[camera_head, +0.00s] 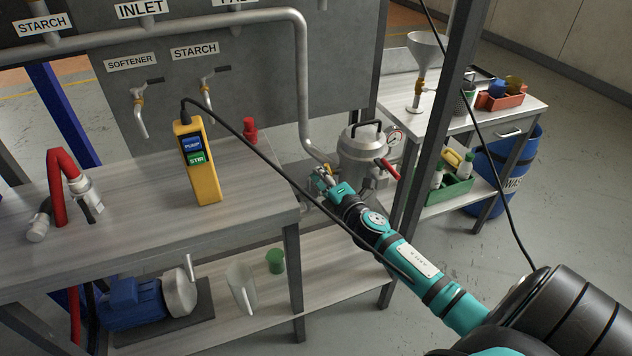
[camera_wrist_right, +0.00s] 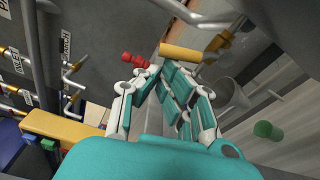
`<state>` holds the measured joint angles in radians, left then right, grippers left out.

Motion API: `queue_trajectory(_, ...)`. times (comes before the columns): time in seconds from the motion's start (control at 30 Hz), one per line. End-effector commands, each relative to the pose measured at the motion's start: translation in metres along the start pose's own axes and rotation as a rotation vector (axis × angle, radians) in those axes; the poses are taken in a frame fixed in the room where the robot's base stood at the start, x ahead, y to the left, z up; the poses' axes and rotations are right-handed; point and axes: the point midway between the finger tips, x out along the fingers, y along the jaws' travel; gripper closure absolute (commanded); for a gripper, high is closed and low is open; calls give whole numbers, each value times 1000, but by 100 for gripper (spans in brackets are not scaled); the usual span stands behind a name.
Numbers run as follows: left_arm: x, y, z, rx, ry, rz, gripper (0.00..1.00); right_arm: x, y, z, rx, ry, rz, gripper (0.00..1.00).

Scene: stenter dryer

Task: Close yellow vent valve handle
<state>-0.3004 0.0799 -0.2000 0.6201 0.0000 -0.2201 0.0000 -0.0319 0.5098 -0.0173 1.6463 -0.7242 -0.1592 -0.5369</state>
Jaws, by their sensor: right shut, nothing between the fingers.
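A yellow bar-shaped handle (camera_wrist_right: 180,52) shows in the wrist view on a brass-coloured valve (camera_wrist_right: 219,42) at a metal pipe. It lies just past my right fingertips. Whether they touch it I cannot tell. In the head view my right gripper (camera_head: 321,178) is at the lower end of the grey pipe (camera_head: 303,85), left of the steel pressure pot (camera_head: 362,150), and the yellow handle cannot be made out there. My right gripper also fills the wrist view (camera_wrist_right: 159,68), its fingers together with nothing between them. My left gripper is not in view.
A yellow pendant (camera_head: 206,180) stands on the workbench (camera_head: 120,215); its black cable crosses in front of my right arm. A red object (camera_head: 250,130) stands near the back edge. The pot has a red lever (camera_head: 387,168). A dark post (camera_head: 436,110) rises right of the pot.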

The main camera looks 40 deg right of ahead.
Motion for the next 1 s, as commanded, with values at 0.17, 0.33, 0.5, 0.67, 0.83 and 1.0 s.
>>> queue_trajectory(0.17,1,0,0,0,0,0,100,-1,3,8,112,-2,15,100)
queue_trajectory(0.33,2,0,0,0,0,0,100,-2,4,13,181,-1,24,100)
queue_trajectory(0.5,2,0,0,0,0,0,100,-2,5,15,218,-2,29,100)
queue_trajectory(0.67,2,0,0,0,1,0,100,-2,5,16,230,-1,31,100)
queue_trajectory(0.83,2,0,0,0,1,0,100,-2,5,16,230,-1,31,100)
queue_trajectory(1.0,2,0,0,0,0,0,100,-2,5,16,230,-1,31,100)
